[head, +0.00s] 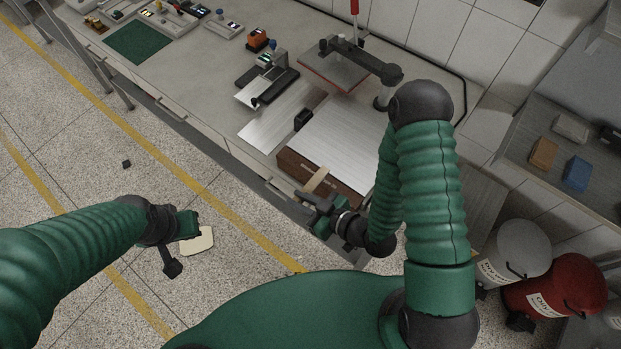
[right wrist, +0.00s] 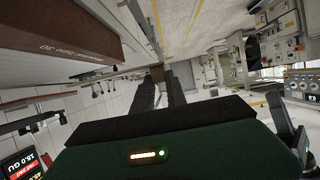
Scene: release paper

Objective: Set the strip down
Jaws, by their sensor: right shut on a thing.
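A short tan strip (head: 317,180) shows at the front of a brown box with a pale metallic top (head: 340,140). My right gripper (head: 318,199) is shut on the strip's near end, in front of the box at the counter's front edge. In the right wrist view, the two dark fingers (right wrist: 160,92) are close together with a small brown piece between their tips. The brown box's side (right wrist: 70,32) with printed lettering is at the upper left there. My left gripper (head: 185,228) hangs over the floor at the left; its jaw opening is unclear.
A bright metal sheet (head: 275,118) lies left of the box with a small black block (head: 303,119) beside it. A press-like device (head: 340,65) stands behind. A green mat (head: 139,41) is far left. A red bin (head: 560,288) stands at lower right. A cream piece (head: 198,242) shows by my left gripper.

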